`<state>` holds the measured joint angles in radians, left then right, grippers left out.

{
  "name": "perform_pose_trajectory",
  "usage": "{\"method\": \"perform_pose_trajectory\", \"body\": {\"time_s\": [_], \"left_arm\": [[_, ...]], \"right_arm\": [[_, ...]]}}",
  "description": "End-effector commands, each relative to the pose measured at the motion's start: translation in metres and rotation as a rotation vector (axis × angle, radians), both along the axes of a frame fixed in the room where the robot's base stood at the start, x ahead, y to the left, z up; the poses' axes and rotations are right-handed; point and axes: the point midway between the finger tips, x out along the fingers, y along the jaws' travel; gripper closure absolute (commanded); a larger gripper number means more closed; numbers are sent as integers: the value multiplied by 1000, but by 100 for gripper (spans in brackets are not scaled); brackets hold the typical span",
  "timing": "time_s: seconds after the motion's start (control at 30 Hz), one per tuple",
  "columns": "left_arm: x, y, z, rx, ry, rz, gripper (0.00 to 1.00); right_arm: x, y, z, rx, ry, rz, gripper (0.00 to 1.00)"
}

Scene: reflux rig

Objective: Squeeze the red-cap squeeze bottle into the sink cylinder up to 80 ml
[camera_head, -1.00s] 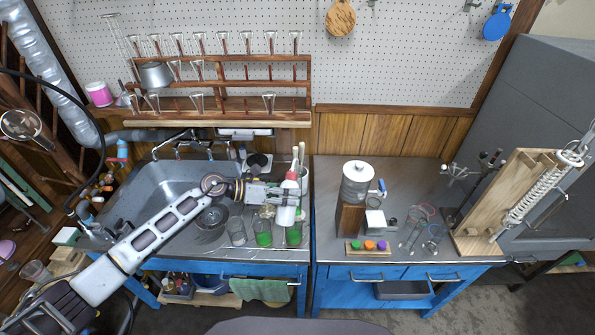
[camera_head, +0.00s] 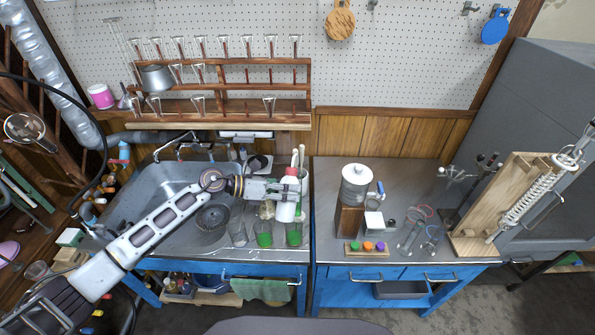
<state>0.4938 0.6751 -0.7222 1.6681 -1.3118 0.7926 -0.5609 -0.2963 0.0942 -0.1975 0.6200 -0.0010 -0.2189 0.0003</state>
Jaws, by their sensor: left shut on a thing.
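The squeeze bottle (camera_head: 287,209) is white with a red cap at its top. My left gripper (camera_head: 283,189) is shut on it just below the cap and holds it upright at the right edge of the sink counter. Below and beside it stand several clear vessels: one with little visible content (camera_head: 238,234), one with green liquid (camera_head: 264,234) and another with green liquid (camera_head: 294,234). The bottle is just above or behind the rightmost green one; I cannot tell if they touch. No level marks are readable. My right gripper is not in view.
The sink basin (camera_head: 160,192) lies left of the bottle. A clear round vessel (camera_head: 267,210) and a holder with upright tools (camera_head: 302,178) stand close by. The right bench (camera_head: 402,178) carries a canister (camera_head: 356,180), coloured caps (camera_head: 368,246) and glassware. A glassware rack (camera_head: 250,108) hangs behind.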

Motion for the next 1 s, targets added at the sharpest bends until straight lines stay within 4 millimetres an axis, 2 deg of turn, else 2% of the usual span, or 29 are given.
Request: {"method": "perform_pose_trajectory", "body": {"time_s": [0.03, 0.4, 0.77, 1.0], "left_arm": [[0, 0, 7, -1, -1, 0, 59], [0, 0, 30, 0, -3, -1, 59], [0, 0, 31, -1, -1, 0, 59], [1, 3, 30, -1, -4, 5, 59]], "right_arm": [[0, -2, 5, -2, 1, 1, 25], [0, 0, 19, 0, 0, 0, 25], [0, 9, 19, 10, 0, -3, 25], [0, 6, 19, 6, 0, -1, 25]]}}
